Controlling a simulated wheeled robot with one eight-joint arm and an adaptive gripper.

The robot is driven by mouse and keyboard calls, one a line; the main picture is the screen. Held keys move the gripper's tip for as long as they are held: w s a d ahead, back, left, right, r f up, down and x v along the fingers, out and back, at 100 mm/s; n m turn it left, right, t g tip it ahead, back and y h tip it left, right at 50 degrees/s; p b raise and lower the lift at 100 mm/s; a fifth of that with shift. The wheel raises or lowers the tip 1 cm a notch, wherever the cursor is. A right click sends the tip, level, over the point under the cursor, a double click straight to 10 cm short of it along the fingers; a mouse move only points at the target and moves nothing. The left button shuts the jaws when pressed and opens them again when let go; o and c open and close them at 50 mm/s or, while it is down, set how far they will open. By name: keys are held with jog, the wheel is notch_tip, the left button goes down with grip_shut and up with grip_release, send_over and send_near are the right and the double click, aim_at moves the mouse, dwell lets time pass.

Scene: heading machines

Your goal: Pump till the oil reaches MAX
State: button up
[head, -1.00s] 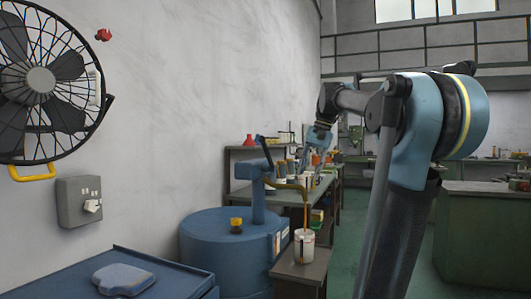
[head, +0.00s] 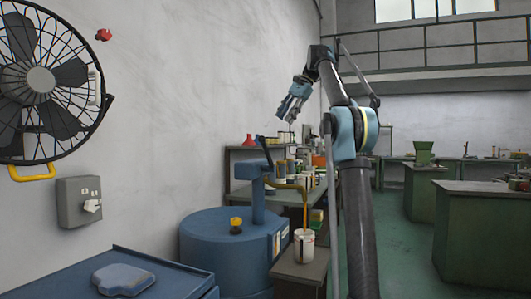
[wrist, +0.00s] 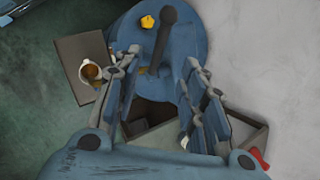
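A blue drum (head: 222,238) stands by the wall with a blue pump post (head: 258,200) and a dark tilted lever (head: 264,152) on top. A brown spout (head: 290,186) reaches right, with an orange-brown stream (head: 305,212) below it. A white cup (head: 303,246) sits under the stream on a small stand; its level marks are too small to read. In the wrist view, brown oil shows inside the cup (wrist: 92,72); the lever (wrist: 166,30) is ahead of the fingers. My gripper (head: 291,108) is raised above the drum, open and empty; its spread fingers show in the wrist view (wrist: 162,60).
A brown stand (head: 300,270) holds the cup. A yellow knob (head: 236,225) is on the drum. A blue bench (head: 170,280) stands at the front left, below a wall fan (head: 40,80) and grey switch box (head: 79,202). Cluttered shelving (head: 240,175) is behind; green floor lies right.

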aim_at(265, 152)
jog(key=x, duration=1.7)
jog(key=shift+w+a, duration=0.15)
jog(key=shift+a, duration=0.05)
grip_shut()
